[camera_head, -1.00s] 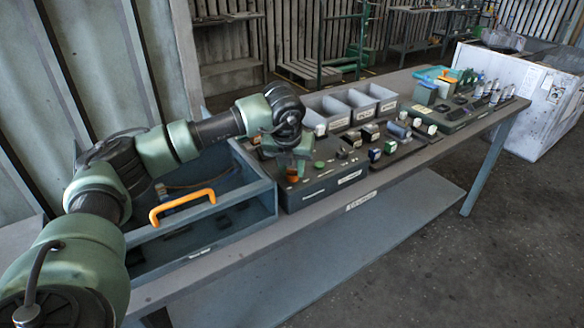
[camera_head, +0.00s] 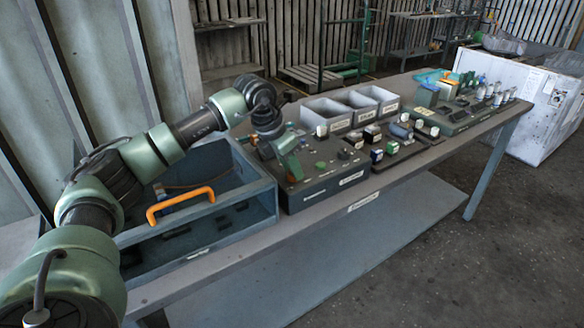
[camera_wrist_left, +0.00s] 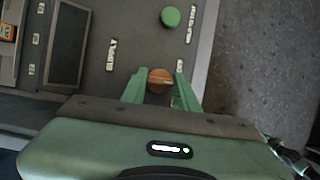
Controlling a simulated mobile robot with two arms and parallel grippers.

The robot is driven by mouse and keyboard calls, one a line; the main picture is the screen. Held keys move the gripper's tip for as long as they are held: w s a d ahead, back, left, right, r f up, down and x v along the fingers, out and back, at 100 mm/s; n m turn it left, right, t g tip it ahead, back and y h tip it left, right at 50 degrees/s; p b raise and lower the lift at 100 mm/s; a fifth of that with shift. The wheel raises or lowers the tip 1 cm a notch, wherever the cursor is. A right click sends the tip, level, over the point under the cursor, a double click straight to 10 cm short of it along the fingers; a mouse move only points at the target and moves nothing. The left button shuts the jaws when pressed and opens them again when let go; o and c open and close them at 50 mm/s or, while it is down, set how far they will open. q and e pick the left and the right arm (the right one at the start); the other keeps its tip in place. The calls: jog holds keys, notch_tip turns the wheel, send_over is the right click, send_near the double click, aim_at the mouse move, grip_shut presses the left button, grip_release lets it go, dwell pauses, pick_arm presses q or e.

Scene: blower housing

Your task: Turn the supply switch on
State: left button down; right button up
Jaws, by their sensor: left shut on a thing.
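The supply switch is a round orange-brown knob (camera_wrist_left: 160,80) beside the "SUPPLY" label (camera_wrist_left: 111,55), on the dark control panel (camera_head: 325,190). My left gripper (camera_head: 296,177) reaches down onto the panel's near left part. In the left wrist view, its two green fingers (camera_wrist_left: 159,84) stand on either side of the knob, shut on it. In the head view the knob is hidden by the gripper. A mark on the knob is too small to read for its setting. My right gripper is in neither view.
A green button (camera_wrist_left: 170,17) sits close to the knob on the panel. An open blue-grey drawer box with an orange handle (camera_head: 180,205) stands left of the panel. Grey bins (camera_head: 328,112) stand behind it. Small blocks and fittings crowd the table to the right.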

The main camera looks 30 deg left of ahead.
pick_arm(q)
jog(key=m, duration=0.2)
jog(key=m+g+h+p, duration=0.1)
jog(key=m, duration=0.2)
jog(key=shift+w+a+r+m+h+p, duration=0.15)
jog(key=shift+r+m+h+p, duration=0.05)
jog(key=shift+m+h+p, duration=0.1)
jog(key=shift+m+g+h+p, duration=0.45)
jog(key=shift+m+g, duration=0.25)
jog(key=shift+m, duration=1.1)
jog(key=c, duration=1.1)
grip_release()
jog(key=shift+f, duration=0.1)
jog(key=shift+a, duration=0.1)
jog(key=b+v, duration=0.1)
jog(key=v, duration=0.7)
